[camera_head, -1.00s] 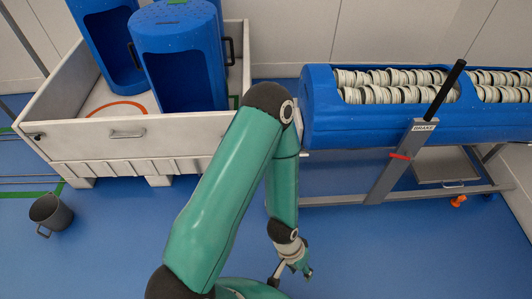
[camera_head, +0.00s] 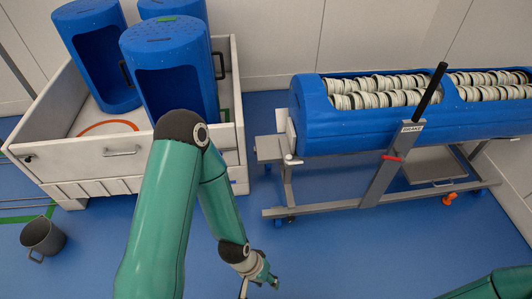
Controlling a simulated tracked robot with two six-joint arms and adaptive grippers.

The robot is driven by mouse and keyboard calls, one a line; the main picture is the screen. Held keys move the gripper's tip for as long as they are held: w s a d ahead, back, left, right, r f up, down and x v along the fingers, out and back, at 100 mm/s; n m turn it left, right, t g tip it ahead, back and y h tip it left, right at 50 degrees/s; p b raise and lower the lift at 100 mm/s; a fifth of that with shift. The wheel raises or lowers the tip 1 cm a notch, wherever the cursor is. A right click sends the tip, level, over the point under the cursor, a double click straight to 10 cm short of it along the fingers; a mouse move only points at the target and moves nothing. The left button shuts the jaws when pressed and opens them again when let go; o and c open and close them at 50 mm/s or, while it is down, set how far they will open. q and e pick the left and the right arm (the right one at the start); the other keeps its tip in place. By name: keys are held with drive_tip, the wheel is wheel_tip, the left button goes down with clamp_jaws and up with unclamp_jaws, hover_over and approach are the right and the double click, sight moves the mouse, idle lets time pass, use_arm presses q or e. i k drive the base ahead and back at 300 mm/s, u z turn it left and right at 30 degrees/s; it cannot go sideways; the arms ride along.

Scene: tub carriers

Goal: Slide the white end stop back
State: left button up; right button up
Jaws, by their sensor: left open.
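The white end stop (camera_head: 290,137) looks like a small upright white plate at the left end of the long blue tub (camera_head: 350,133). A pale round knob (camera_head: 289,158) shows at its lower edge. The tub lies on a grey carrier frame (camera_head: 325,207) and holds rows of white ringed pieces. My left gripper (camera_head: 260,287) is open and empty, pointing down low near the bottom edge, well below and left of the end stop. Part of my right arm shows at the bottom right corner; its gripper is out of view.
A white crate (camera_head: 95,150) at the left holds several blue cylinders (camera_head: 165,45). A black brake lever (camera_head: 430,92) rises before the tub, with a red clip (camera_head: 392,158) below. The blue floor ahead is clear.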

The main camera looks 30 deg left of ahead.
sight(287, 144)
drive_tip(key=i, duration=1)
drive_tip(key=u, duration=0.05)
